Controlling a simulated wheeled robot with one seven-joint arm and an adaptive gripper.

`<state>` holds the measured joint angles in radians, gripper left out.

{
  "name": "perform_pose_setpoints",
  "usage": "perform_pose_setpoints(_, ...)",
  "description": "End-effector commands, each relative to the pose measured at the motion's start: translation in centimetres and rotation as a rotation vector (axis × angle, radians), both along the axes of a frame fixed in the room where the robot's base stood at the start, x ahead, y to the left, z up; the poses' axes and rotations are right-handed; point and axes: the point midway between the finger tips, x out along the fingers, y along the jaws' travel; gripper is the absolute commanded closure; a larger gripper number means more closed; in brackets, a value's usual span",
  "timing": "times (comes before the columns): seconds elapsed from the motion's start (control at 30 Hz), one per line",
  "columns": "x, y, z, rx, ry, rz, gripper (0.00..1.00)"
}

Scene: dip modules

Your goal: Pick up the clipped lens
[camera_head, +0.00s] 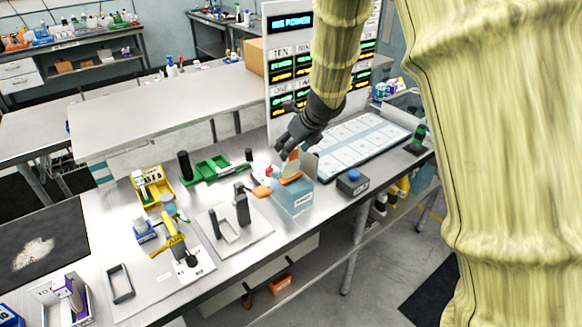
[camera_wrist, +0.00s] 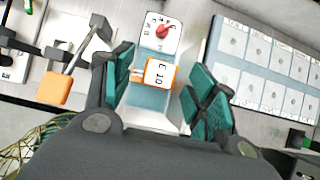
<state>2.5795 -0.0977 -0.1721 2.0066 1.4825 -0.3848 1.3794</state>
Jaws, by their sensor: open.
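What looks like the clipped lens is a pale piece with orange edges (camera_head: 291,165), standing at the top of a light blue box (camera_head: 293,198). In the wrist view the piece (camera_wrist: 160,74) shows a white face marked "E 10" with an orange border. My gripper (camera_head: 289,148) is over the box, pointing down at this piece. In the wrist view my open gripper (camera_wrist: 160,82) has a teal-padded finger on each side of the piece, with gaps showing. The lens itself cannot be made out clearly.
A white panel with a red knob (camera_wrist: 163,31) is beside the piece. An orange block on a rod (camera_wrist: 53,90) lies to the left. A stand (camera_head: 243,205) is left.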

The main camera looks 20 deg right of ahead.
Motion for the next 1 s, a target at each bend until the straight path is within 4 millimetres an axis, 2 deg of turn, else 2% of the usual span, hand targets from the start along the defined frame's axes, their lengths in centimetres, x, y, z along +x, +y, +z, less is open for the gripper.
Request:
perform_pose_setpoints(0.23,1.0,0.4,-1.7,-0.001,0.002,-0.001,0.43)
perform_pose_setpoints(0.53,1.1,0.4,-1.9,-0.001,0.001,-0.001,0.43)
perform_pose_setpoints(0.57,1.1,0.4,-1.9,-0.001,0.001,-0.001,0.46)
perform_pose_setpoints(0.83,1.1,0.4,-1.9,-0.001,0.001,-0.001,0.96)
perform_pose_setpoints(0.9,1.1,0.4,-1.8,-0.001,0.001,-0.001,1.00)
perform_pose_setpoints(1.0,1.1,0.4,-1.8,-0.001,0.001,-0.001,1.00)
